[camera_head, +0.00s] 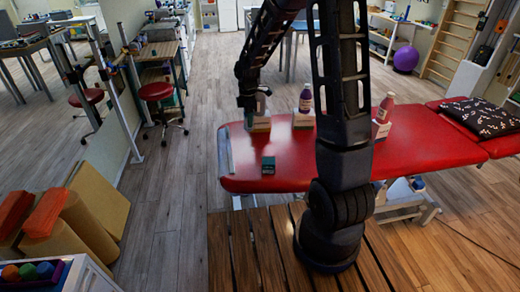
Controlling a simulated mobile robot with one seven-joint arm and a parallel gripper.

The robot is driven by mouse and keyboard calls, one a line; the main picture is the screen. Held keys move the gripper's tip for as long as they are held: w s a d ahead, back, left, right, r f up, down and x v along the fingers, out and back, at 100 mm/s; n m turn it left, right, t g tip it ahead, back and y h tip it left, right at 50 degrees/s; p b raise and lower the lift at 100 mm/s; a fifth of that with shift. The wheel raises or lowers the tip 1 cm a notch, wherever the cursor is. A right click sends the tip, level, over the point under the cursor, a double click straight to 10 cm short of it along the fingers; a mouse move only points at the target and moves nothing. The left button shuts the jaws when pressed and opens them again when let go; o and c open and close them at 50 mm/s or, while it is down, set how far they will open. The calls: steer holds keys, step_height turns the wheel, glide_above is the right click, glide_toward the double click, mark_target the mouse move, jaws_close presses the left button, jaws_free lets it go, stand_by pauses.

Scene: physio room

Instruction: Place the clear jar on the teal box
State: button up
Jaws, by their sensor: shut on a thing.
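My gripper (248,106) is over the left part of the red treatment table, shut on what looks like the clear jar (262,104), a small pale, see-through shape partly hidden by the fingers. The jar is upright just above or on a pale beige box (259,125); I cannot tell whether they touch. A small dark teal box (268,165) lies on the red table, nearer to me, with nothing on its top.
The red table (290,180) also bears a purple bottle (306,98) on a pale box (303,120) and a pinkish bottle (385,108) on another box (381,131). A patterned cushion (482,117) lies at right. The red surface around the teal box is clear.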

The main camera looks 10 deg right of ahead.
steer(key=s+d+r+n, duration=0.4)
steer(key=d+r, duration=0.1)
steer(key=d, duration=0.2)
glide_above(268, 161)
step_height(268, 161, down, 20)
steer(key=shift+f, duration=0.1)
stand_by(0.4)
steer(key=o, duration=1)
